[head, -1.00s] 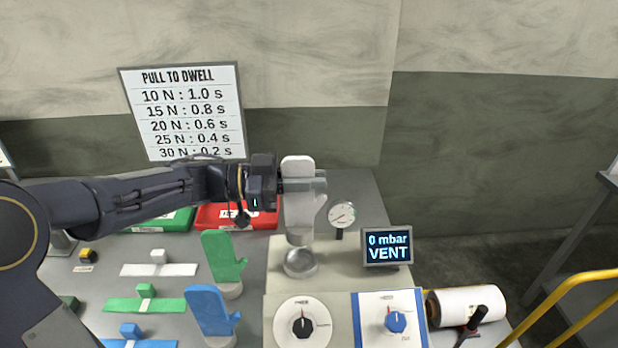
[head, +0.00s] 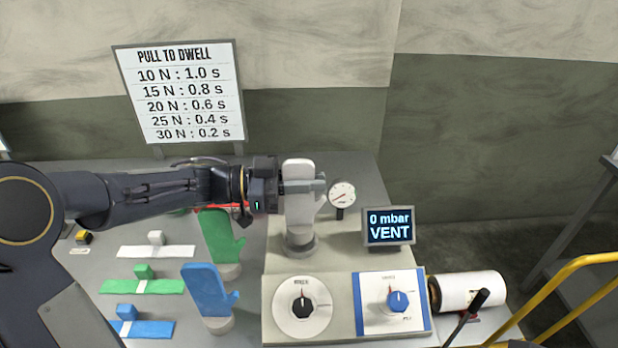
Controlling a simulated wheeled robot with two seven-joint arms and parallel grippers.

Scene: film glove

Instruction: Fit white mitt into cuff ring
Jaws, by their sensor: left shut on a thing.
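The white mitt (head: 298,214) stands upright in the head view, fingers up. My left gripper (head: 300,187) comes in from the left and is shut on it around the middle of the hand. The mitt's lower end is at the grey metal cuff ring (head: 300,246) on the beige machine top. From this angle I cannot tell how deep the mitt sits in the ring. My right gripper is not in view.
A green mitt (head: 222,238) and a blue mitt (head: 208,292) stand on stands at left. A gauge (head: 341,194), a display (head: 388,226) reading "0 mbar VENT", a black knob (head: 302,307) and a blue knob (head: 398,302) are nearby. A pull-to-dwell sign (head: 180,92) stands behind.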

